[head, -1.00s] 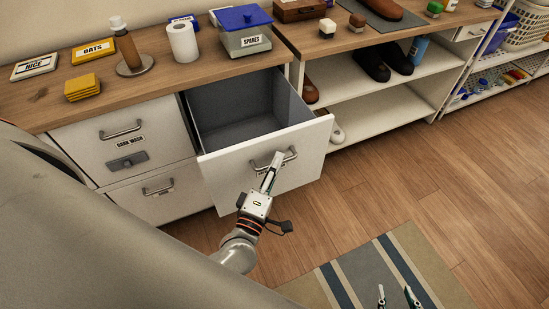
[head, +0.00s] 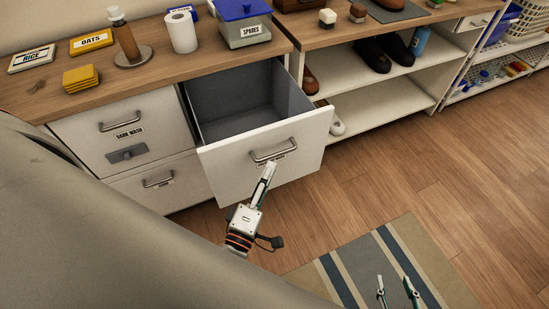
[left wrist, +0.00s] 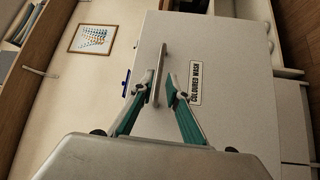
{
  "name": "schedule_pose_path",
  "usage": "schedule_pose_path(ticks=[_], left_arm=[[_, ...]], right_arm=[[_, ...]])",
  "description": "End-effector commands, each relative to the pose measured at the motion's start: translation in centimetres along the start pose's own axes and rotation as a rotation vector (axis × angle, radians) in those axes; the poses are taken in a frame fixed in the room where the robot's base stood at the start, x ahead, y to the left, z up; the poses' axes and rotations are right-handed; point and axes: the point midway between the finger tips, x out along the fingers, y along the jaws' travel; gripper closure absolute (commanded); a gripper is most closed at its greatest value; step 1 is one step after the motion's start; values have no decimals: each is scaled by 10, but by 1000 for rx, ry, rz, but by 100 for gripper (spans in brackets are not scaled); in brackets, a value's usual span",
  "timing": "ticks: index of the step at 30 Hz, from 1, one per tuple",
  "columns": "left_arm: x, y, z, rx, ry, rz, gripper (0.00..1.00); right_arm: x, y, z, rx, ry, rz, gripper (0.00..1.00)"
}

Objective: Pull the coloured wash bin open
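The coloured wash bin (head: 225,167) is a white-fronted drawer pulled well out, its grey inside empty. Its metal bar handle (head: 273,150) is on the front, and the "COLOURED WASH" label (left wrist: 195,82) reads sideways in the left wrist view. My left gripper (head: 270,167) is just in front of and slightly below the handle. In the left wrist view its fingers (left wrist: 160,84) are spread, with the handle (left wrist: 160,70) showing between and beyond the tips; I cannot tell whether they touch it. My right gripper (head: 396,282) is open and empty above the striped rug.
The dark wash bin (head: 165,110) to the left is closed, with another closed drawer (head: 190,183) below it. The counter (head: 170,72) above holds boxes and a paper roll. Open shoe shelves (head: 395,110) stand to the right.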

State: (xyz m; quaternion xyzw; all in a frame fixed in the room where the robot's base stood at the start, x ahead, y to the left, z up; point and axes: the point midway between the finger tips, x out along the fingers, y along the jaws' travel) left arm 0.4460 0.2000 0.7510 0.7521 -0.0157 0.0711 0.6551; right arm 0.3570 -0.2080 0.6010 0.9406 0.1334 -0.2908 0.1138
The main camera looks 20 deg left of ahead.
Motion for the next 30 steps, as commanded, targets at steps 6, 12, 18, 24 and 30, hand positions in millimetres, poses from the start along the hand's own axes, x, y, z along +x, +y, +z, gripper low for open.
schedule_pose_path(ticks=[6, 12, 18, 24, 30], left_arm=[[-40, 0, 0, 1, -1, -1, 85], [-56, 0, 0, 0, -1, 1, 85], [-58, 1, 0, 0, 0, 2, 85], [-58, 1, 0, 0, 0, 1, 85], [-58, 1, 0, 5, -3, 1, 85]], right_arm=[[0, 0, 0, 1, 0, 0, 60], [0, 0, 0, 1, 0, 0, 60], [0, 0, 0, 1, 0, 0, 60], [0, 0, 0, 1, 0, 0, 60], [0, 0, -1, 1, 0, 0, 60]])
